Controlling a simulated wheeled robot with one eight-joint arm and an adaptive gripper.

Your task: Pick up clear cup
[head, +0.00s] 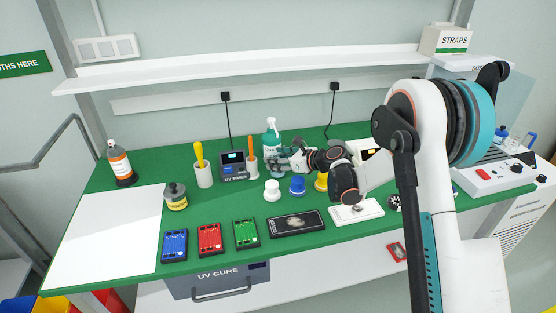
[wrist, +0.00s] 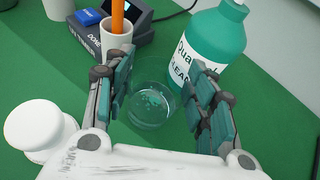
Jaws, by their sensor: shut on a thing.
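The clear cup (wrist: 152,108) is see-through and shows in the wrist view between the two finger pads, with the green table visible through it. My gripper (wrist: 160,72) is shut on the cup, with one finger on each side of it. In the head view my gripper (head: 280,164) is low over the back of the green table, in front of the teal bottle. The cup is too small and too much blocked by the fingers there to make out clearly.
A teal bottle (wrist: 212,42) stands close behind the right finger. A white holder (wrist: 117,38) with an orange stick is beyond the left finger, next to the UV timer (head: 232,164). White (head: 272,190) and blue (head: 297,186) pieces stand in front.

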